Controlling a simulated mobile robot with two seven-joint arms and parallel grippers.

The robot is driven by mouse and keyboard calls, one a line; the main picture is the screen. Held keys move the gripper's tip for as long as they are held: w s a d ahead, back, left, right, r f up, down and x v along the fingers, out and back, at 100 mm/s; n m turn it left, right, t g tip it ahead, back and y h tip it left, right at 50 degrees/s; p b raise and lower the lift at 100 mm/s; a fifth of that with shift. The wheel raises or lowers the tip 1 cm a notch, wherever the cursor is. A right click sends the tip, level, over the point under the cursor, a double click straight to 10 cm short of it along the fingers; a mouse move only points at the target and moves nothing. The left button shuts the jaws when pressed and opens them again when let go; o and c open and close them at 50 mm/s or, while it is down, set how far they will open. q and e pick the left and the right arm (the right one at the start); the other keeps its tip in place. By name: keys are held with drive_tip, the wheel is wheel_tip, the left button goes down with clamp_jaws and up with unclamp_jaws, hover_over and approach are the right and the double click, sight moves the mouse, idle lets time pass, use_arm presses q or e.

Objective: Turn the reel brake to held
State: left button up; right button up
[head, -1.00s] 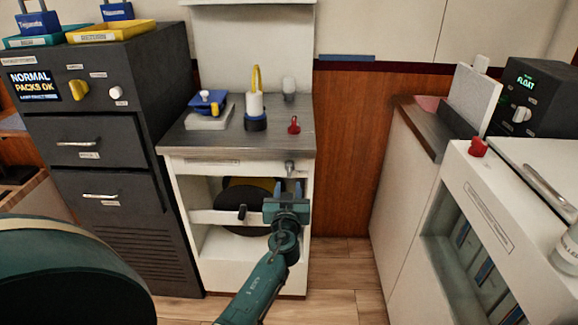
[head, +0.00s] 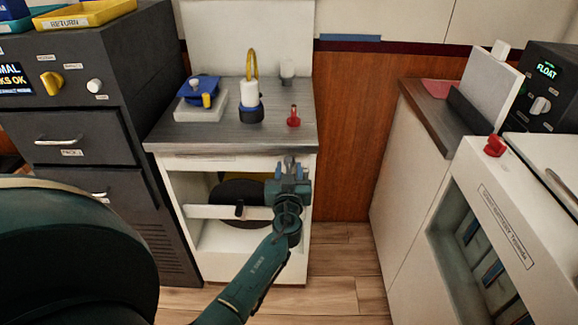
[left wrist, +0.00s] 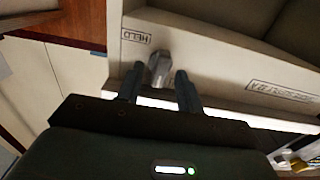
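The white cabinet (head: 172,215) stands ahead in the head view, with a dark reel (head: 228,190) partly hidden inside. The metal brake knob (left wrist: 160,70) is on the cabinet's front rail, near its right end in the head view. In the left wrist view a HELD label (left wrist: 136,37) sits beside the knob, upside down. My left gripper (head: 291,165) is at the rail; it also shows in the left wrist view (left wrist: 158,82). Its fingers are apart with the knob between their tips; I cannot tell whether they touch it. My right gripper is not in view.
The cabinet top carries a blue-and-white device (head: 203,95), a white cylinder with a yellow loop (head: 250,98) and a small red part (head: 294,117). A dark drawer cabinet (head: 65,130) stands left, a white unit (head: 455,185) right. Floor (head: 335,260) between is clear.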

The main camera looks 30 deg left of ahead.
use_arm(q)
drive_tip(key=c, duration=0.3)
clamp_jaws()
